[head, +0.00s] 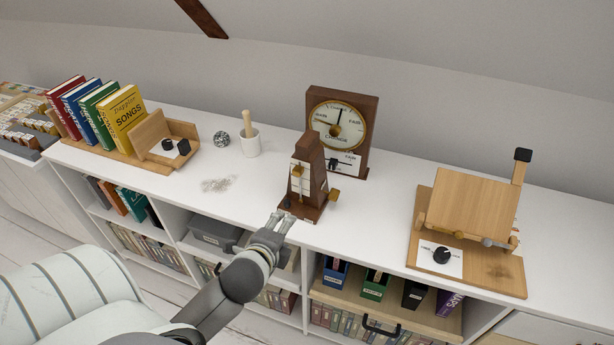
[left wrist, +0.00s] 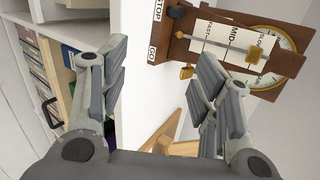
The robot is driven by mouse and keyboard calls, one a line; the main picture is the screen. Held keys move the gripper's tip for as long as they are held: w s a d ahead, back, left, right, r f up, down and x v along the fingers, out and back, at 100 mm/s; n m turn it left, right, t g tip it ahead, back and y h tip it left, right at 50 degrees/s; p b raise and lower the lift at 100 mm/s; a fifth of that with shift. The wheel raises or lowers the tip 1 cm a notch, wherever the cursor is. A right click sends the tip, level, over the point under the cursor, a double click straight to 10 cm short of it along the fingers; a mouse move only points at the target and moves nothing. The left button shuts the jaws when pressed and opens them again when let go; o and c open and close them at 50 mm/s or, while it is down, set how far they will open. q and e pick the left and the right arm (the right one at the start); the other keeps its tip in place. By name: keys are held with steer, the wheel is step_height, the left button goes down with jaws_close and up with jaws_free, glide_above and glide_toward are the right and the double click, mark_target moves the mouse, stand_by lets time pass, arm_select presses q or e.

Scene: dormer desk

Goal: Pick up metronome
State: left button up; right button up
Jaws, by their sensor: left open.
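The metronome (head: 314,161) is a dark brown wooden pyramid with a white scale face, a pendulum with a brass weight, and a brass key on its right side. It stands upright on the white desk top, in front of a wooden dial clock. My left gripper (head: 281,219) is open at the desk's front edge, just in front of the metronome's base. In the left wrist view the metronome (left wrist: 222,38) lies sideways at the upper right, beyond the right finger, with STOP and GO labels at its base. Nothing is between the fingers (left wrist: 162,55). My right gripper is not in view.
The dial clock (head: 349,108) stands close behind the metronome. A wooden stand with a dial (head: 470,206) is to the right. A mortar with pestle (head: 250,143), a silvery ball (head: 221,138) and books (head: 122,120) are to the left. Shelves lie below the desk top.

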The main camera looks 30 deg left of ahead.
mark_target(301, 148)
arm_select(q)
steer(key=w+a+r+m+t, duration=0.1)
steer(key=w+r+m+t, duration=0.1)
steer(key=w+r+m, duration=0.2)
steer(key=w+a+r+m+t+p, duration=0.1)
steer(key=w+r+m, duration=0.3)
steer(key=m, duration=0.4)
steer(key=w+a+r+m+t+h, duration=0.1)
steer(key=w+a+r+m+t, duration=0.1)
steer(key=w+r+m+t, duration=0.2)
steer(key=shift+w+a+r+m, duration=0.1)
steer(key=shift+w+a+m, duration=0.05)
steer(key=shift+w+m, duration=0.5)
steer(key=shift+w+a+r+m, duration=0.1)
steer(key=shift+w+a+m, duration=0.05)
steer(key=shift+w+m, duration=0.5)
steer(key=shift+w+r+p, duration=0.1)
steer(key=shift+w+p, duration=0.1)
steer(key=shift+p, duration=0.15)
steer(key=shift+w+a+p, duration=0.2)
steer(key=shift+w+p, duration=0.15)
steer(key=shift+w, duration=0.8)
steer(key=shift+w+a+p, duration=0.15)
steer(key=shift+w+p, duration=0.2)
steer(key=shift+w, duration=0.8)
jaws_close()
